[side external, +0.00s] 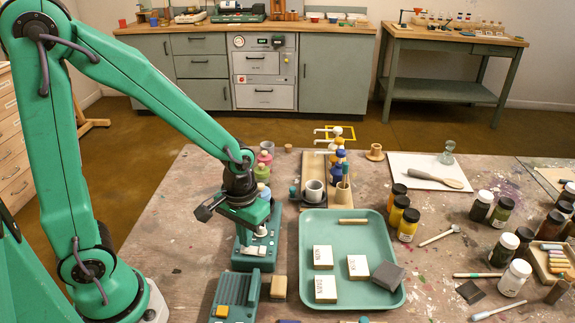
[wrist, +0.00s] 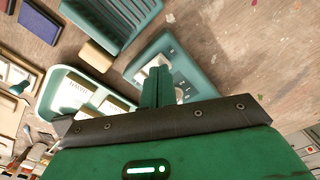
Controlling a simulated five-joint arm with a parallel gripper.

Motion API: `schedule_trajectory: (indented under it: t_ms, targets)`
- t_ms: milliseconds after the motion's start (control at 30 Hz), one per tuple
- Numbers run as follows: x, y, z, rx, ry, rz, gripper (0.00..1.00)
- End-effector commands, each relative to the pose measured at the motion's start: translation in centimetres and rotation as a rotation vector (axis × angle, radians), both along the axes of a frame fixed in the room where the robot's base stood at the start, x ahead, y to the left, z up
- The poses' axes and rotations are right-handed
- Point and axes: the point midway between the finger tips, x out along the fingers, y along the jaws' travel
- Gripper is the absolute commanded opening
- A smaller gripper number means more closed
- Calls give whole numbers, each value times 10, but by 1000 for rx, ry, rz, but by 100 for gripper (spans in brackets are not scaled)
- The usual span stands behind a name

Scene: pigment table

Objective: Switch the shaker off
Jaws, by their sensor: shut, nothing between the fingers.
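A teal box with white parts on its top (side external: 245,262) stands on the table left of the tray; it looks like the shaker, but no label is readable. It also shows in the wrist view (wrist: 187,62), with a pale switch-like part close to my fingertips. My gripper (side external: 262,231) is over this box, pointing down. In the wrist view my gripper (wrist: 158,72) has its green fingers together with nothing between them. The fingers hide part of the box top, so I cannot tell the switch position or whether they touch it.
A ribbed teal unit (side external: 240,291) with a yellow button stands in front of the box. A tan block (side external: 278,287) lies beside it. The teal tray (side external: 394,232) with white labelled blocks is to the right. A grey cup (side external: 313,192) and bottles stand behind the box.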

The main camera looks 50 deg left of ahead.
Motion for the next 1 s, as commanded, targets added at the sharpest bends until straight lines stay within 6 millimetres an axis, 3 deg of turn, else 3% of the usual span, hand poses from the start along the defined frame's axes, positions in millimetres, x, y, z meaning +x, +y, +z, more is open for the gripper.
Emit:
schedule_trajectory:
  t_ms: [1000]
  targets:
    - [0,0,-11,0,1,0,0]
